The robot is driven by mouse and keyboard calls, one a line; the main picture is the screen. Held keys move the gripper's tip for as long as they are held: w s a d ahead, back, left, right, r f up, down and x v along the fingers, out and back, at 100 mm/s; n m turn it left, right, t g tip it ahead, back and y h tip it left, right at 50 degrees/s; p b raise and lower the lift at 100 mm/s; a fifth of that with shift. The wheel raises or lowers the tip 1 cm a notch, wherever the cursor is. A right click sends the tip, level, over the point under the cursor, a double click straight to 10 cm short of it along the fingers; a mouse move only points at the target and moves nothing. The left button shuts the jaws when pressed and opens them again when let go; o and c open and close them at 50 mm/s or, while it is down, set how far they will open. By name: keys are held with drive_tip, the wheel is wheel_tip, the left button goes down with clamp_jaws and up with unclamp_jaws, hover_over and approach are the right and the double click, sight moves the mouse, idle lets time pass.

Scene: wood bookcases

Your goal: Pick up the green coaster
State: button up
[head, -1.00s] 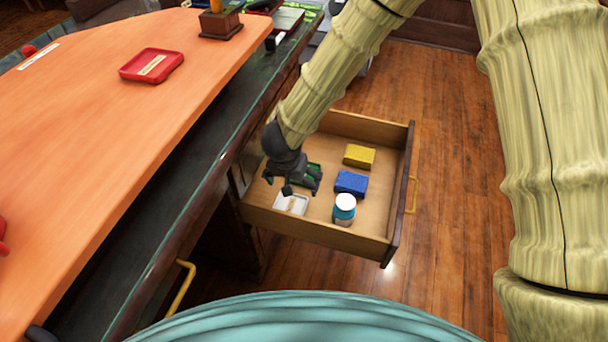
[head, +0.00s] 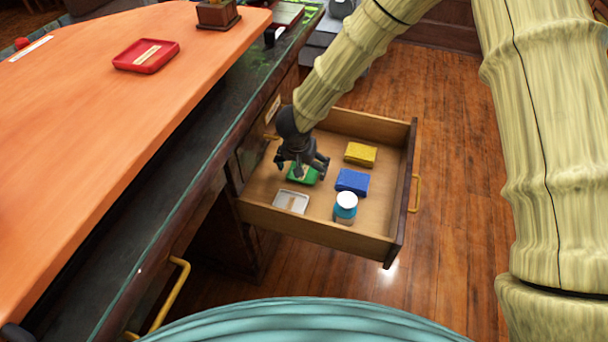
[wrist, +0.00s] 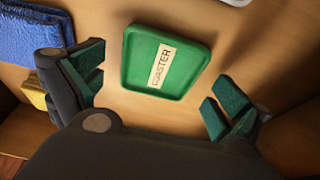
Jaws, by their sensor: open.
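The green coaster (wrist: 187,75) lies flat on the drawer floor, a square tray with raised rims and a label reading COASTER. It also shows in the head view (head: 306,177), partly hidden by my gripper. My gripper (wrist: 155,92) is open and empty, its fingers spread to the left and right of the coaster's near end. In the head view my gripper (head: 302,168) is inside the open drawer, over the coaster. I cannot tell whether a finger touches it.
A red tray (head: 146,56) lies on the orange counter (head: 80,130).

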drive_tip(key=shift+w+f, duration=0.15)
drive_tip(key=shift+f, duration=0.4)
drive_tip(key=c, duration=1)
drive_tip(key=shift+c, duration=0.2)
drive_tip(key=shift+r, duration=0.15)
